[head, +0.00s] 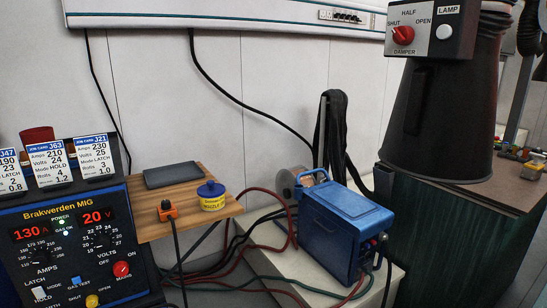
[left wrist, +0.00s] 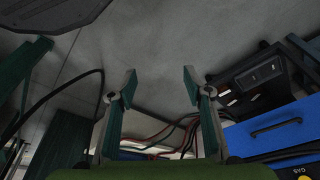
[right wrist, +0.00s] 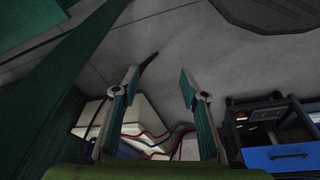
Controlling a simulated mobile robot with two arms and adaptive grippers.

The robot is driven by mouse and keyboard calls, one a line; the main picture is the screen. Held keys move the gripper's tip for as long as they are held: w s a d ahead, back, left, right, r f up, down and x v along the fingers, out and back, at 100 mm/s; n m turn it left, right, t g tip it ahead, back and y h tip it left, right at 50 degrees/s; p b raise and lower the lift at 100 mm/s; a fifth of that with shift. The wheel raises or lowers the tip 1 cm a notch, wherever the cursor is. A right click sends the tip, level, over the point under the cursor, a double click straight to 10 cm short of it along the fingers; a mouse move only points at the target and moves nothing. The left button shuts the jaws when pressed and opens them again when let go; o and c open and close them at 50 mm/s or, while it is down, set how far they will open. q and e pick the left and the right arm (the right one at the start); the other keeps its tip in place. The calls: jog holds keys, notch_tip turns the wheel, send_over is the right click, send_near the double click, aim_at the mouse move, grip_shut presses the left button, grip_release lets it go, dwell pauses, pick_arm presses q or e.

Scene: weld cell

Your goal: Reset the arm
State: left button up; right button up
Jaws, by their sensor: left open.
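My left gripper (left wrist: 160,82) shows in the left wrist view with its two fingers apart and nothing between them. My right gripper (right wrist: 160,82) shows in the right wrist view, also with its fingers apart and empty. Neither gripper nor arm appears in the head view. Grey floor lies beyond both pairs of fingertips, and neither gripper touches anything that I can see.
The head view shows a Brakwerden MIG panel (head: 85,243), a wooden shelf (head: 150,228) with a yellow nozzle pot (head: 211,197), a blue wire feeder box (head: 338,228), and a dark fume hood (head: 432,125) with a damper knob (head: 403,35). Cables run between them.

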pick_arm(q)
jog(key=s+f+g+p, duration=0.1)
jog(key=s+f+p, duration=0.3)
jog(key=f+p, duration=0.65)
pick_arm(e)
jog(key=s+f+g, duration=0.1)
jog(key=s+f, duration=0.3)
jog(key=f, duration=0.7)
pick_arm(q)
jog(key=s+a+f+p, duration=0.1)
jog(key=s+p, duration=0.3)
jog(key=s, duration=0.4)
jog(key=s+a+f+g+p, duration=0.1)
jog(key=s+f+p, duration=0.3)
jog(key=s, duration=0.4)
jog(key=shift+s+a+f, duration=0.15)
jog(key=shift+a, duration=0.5)
pick_arm(e)
jog(key=s+d+f, duration=0.1)
jog(key=s+f, duration=0.1)
jog(key=s, duration=0.6)
jog(key=s+d+f+g, duration=0.1)
jog(key=s+d+f, duration=0.1)
jog(key=s, duration=0.6)
jog(key=shift+s+d+f, duration=0.15)
jog(key=shift+s+f, duration=0.05)
jog(key=shift+f, duration=0.2)
